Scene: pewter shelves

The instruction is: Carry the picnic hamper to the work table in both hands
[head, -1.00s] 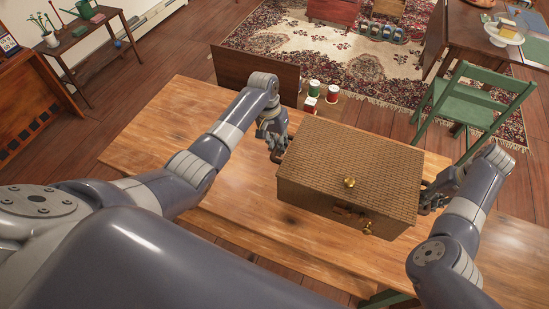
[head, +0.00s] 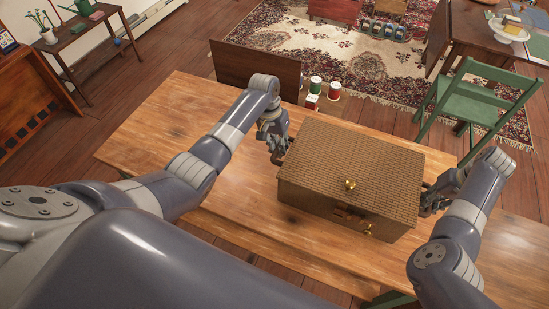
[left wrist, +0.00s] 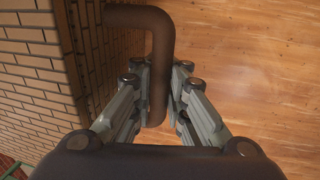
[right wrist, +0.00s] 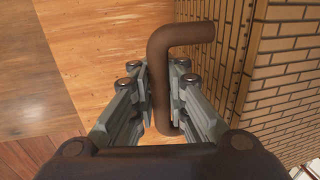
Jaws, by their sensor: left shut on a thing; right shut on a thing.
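The picnic hamper (head: 350,170) is a brown woven box with a closed lid and brass fittings on its lid and front. It is over the wooden work table (head: 170,130); I cannot tell whether its base touches the top. My left gripper (head: 281,157) is shut on the brown handle at its left end, and the handle (left wrist: 158,75) stands between the fingers in the left wrist view. My right gripper (head: 428,203) is shut on the handle at the right end, and that handle (right wrist: 165,90) shows between the fingers in the right wrist view. The hamper's underside is hidden.
Red, green and white spools (head: 314,88) stand beyond the table's far edge, near a dark wooden panel (head: 255,75). A green chair (head: 475,100) stands at the right. The table's left part is bare. A patterned rug (head: 330,50) lies behind.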

